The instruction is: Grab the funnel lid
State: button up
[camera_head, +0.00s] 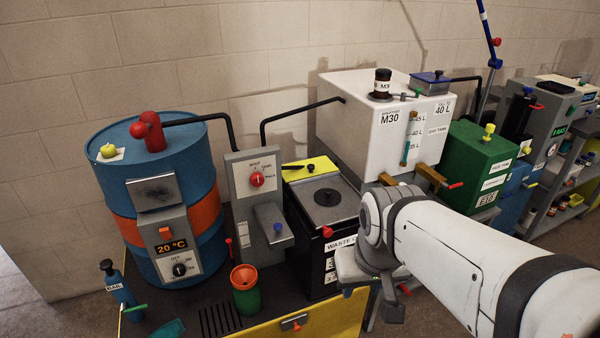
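An orange funnel-like cone (244,277) sits in the mouth of a green container (247,298) on the dark bench top. No part is marked as a funnel lid, and I cannot tell which piece it is. The black waste box (318,262) has a grey top with a dark round piece (327,197). My gripper (365,285) is in front of the waste box, right of the green container and apart from it. Its fingers are mostly hidden and their opening is unclear.
A blue drum with an orange band (205,217) stands at the left. A grey switch box (257,178) with a red knob stands beside it. A small dark-topped bottle (119,288) is at the front left. A green tank (477,160) and shelves are at the right.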

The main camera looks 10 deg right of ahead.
aim_at(328, 197)
jog(key=z, duration=0.15)
jog(key=i, duration=0.9)
jog(key=u, duration=0.05)
